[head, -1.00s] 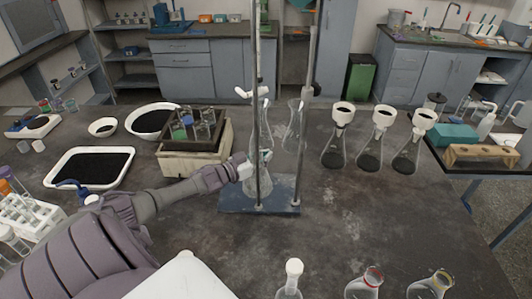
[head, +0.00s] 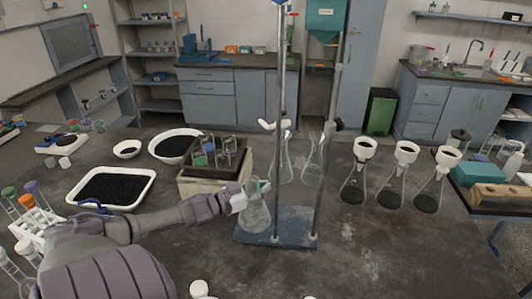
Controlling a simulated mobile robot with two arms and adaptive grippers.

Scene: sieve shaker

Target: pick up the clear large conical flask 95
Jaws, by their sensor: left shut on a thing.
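A clear conical flask (head: 256,214) stands or hangs upright just left of the near rod of the retort stand (head: 278,243), by the left edge of its blue base. I cannot tell whether its bottom touches anything. My left gripper (head: 239,199) reaches in from the left and is shut on this flask near its upper part. Two other clear flasks, a left one (head: 283,165) and a right one (head: 313,160), show behind and between the rods. No number is readable on any flask. My right gripper is out of view.
Several flasks with white funnels and dark contents (head: 353,193) stand to the right. A white tray of black grains (head: 115,170) lies left. The table's front right is clear.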

